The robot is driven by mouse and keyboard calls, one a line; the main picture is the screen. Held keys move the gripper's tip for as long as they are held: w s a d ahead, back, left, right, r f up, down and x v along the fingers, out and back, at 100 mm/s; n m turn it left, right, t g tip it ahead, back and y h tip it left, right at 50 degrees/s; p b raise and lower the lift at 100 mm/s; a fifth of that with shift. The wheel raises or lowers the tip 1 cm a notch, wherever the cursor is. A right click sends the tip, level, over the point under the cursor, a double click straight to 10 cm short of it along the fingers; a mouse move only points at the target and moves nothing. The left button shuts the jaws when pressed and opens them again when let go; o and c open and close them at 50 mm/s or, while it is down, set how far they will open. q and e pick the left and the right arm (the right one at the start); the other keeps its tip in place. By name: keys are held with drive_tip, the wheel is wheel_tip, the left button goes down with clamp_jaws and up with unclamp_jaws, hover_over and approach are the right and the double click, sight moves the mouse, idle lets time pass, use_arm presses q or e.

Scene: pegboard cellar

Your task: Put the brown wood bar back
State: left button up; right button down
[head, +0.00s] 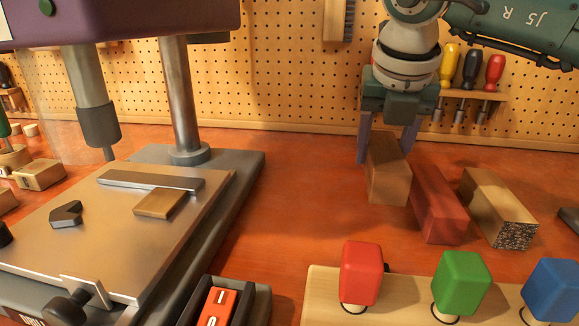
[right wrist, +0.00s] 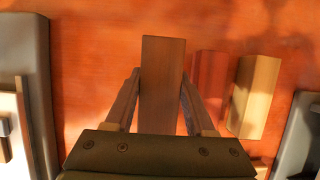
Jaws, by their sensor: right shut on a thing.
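The brown wood bar (head: 387,170) is in my right gripper (head: 389,145), left of two other bars. In the right wrist view the bar (right wrist: 162,85) stands between the two fingers of the gripper (right wrist: 160,100), which press on its sides. I cannot tell whether its underside touches the bench. A reddish wood bar (head: 437,203) lies just to its right, and a pale wood bar (head: 497,206) with a speckled end lies further right. My left gripper is in neither view.
A drill press with a metal table (head: 110,240) fills the left. Red (head: 361,270), green (head: 461,280) and blue (head: 553,288) blocks stand on a pale board at the front. Screwdrivers (head: 471,66) hang on the pegboard behind. The orange bench (head: 310,200) is clear left of the bars.

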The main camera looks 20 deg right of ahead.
wheel_tip(320, 180, down, 5)
drive_tip(key=shift+f, duration=0.1)
idle(0.3)
drive_tip(key=shift+f+b, duration=0.1)
drive_tip(key=shift+b, duration=0.2)
drive_tip(key=shift+c, duration=1.2)
unclamp_jaws()
